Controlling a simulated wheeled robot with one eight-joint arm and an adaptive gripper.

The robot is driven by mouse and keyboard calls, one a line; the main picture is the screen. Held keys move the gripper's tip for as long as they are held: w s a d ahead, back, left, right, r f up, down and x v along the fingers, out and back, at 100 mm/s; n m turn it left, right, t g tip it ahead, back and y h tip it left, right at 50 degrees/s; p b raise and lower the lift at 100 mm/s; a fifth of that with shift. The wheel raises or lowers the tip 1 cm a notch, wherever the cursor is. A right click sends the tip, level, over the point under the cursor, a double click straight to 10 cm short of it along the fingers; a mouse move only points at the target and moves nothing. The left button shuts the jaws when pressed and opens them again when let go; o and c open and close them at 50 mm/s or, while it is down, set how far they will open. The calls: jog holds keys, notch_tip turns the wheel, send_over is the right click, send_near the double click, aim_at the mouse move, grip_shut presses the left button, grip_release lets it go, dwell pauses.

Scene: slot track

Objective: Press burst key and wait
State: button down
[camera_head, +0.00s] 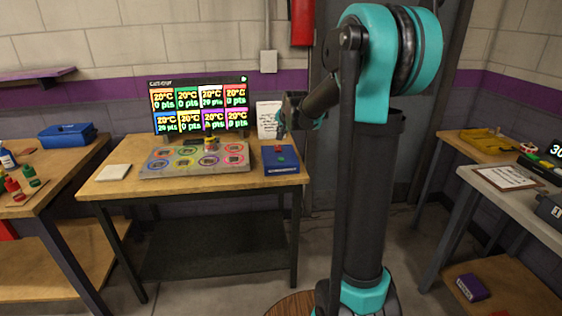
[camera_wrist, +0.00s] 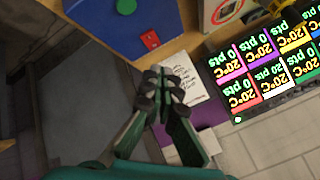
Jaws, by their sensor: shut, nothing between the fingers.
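A blue box (camera_head: 290,166) with a green button (camera_head: 281,157) and a red part behind it sits at the right end of the middle table. In the wrist view the blue box (camera_wrist: 105,25) is at the top, with its red part (camera_wrist: 150,39) and the green button (camera_wrist: 126,6) at the frame edge. Which part is the burst key I cannot tell. My gripper (camera_head: 281,132) is above the back of the box; its fingers (camera_wrist: 160,85) are shut and empty, apart from the red part in the wrist view.
A screen (camera_head: 201,104) of coloured temperature and points tiles stands at the table's back. A grey board (camera_head: 150,170) with coloured rings bears a yellow-and-red object (camera_head: 210,143). A white card (camera_head: 268,118) stands behind the box. A white pad (camera_head: 113,172) lies at left.

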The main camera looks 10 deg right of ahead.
aim_at(282, 160)
jog(key=shift+f, duration=4.4)
jog(key=shift+f, duration=0.1)
jog(key=shift+f, duration=0.3)
jog(key=shift+f, duration=0.45)
jog(key=shift+r, duration=0.85)
